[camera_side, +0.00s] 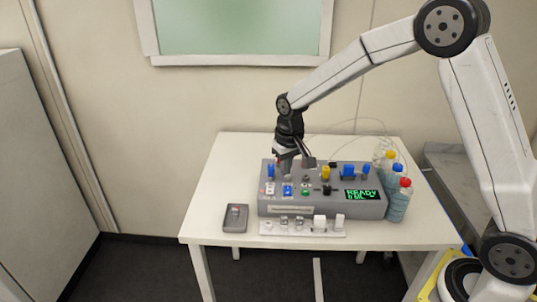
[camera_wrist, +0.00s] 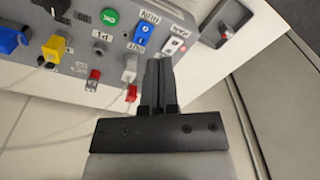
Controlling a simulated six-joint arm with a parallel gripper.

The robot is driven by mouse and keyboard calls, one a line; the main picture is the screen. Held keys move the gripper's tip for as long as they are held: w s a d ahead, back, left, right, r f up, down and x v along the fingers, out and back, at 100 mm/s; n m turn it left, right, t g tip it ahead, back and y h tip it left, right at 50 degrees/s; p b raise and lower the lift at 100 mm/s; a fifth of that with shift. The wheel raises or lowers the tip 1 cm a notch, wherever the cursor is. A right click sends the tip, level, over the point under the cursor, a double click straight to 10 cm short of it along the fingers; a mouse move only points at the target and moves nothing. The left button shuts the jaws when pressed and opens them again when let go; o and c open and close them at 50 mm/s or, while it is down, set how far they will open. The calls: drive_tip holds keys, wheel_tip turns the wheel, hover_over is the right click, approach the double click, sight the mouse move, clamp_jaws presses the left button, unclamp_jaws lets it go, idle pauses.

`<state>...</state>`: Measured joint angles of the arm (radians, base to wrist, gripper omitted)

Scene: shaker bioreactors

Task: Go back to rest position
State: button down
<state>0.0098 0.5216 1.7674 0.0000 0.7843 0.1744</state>
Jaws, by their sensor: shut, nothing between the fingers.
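My gripper (camera_side: 286,160) is shut and empty, just above the back left part of a grey control box (camera_side: 350,208) on a white table. The wrist view shows its two dark fingers (camera_wrist: 158,68) together, over the box's edge. The box carries coloured knobs, switches and buttons, among them a blue rocker switch (camera_wrist: 143,34) and a green button (camera_wrist: 109,16). Its green display (camera_side: 362,194) reads READY with a second line too small to read surely. I cannot tell whether the fingertips touch the box.
Several bottles with coloured caps (camera_side: 399,203) stand right of the box, with thin tubes above them. A small grey device (camera_side: 235,218) lies at its left, and a strip of small parts (camera_side: 301,229) in front. The table's left part (camera_side: 221,170) is bare.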

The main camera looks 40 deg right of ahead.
drive_tip(key=s+n+t, duration=0.1)
drive_tip(key=s+n, duration=0.1)
drive_tip(key=s, duration=1.7)
drive_tip(key=shift+a+f+t, duration=0.25)
drive_tip(key=shift+f+t, duration=0.1)
drive_tip(key=shift+t, duration=0.05)
